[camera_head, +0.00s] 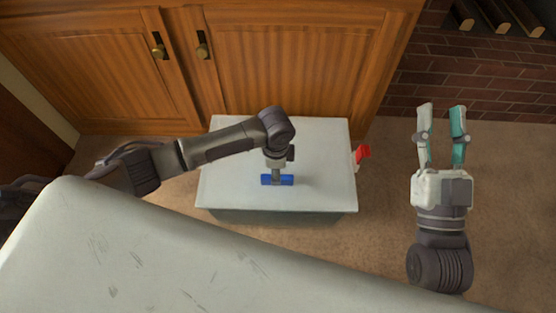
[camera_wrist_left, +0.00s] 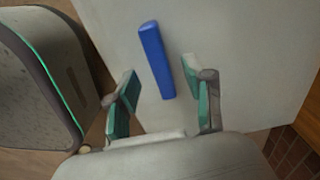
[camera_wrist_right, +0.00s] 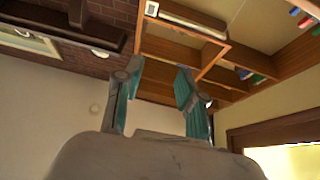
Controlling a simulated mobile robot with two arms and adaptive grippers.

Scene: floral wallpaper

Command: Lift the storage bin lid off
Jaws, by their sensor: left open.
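The storage bin stands on the floor with a pale lid (camera_head: 325,145) on top. A blue handle (camera_head: 286,180) sits near the middle of the lid. My left gripper (camera_head: 277,178) is over the handle in the head view, its fingers mostly hidden by the wrist. In the left wrist view the left gripper (camera_wrist_left: 160,98) is open, with the blue handle (camera_wrist_left: 156,60) between and beyond its fingertips; I cannot tell whether they touch it. My right gripper (camera_head: 441,108) is open and empty, to the right of the bin.
Wooden cabinets (camera_head: 290,70) stand close behind the bin. A red object (camera_head: 362,153) shows at the bin's right side. A brick wall (camera_head: 470,75) is at the back right. Brown floor (camera_head: 515,190) is free on the right.

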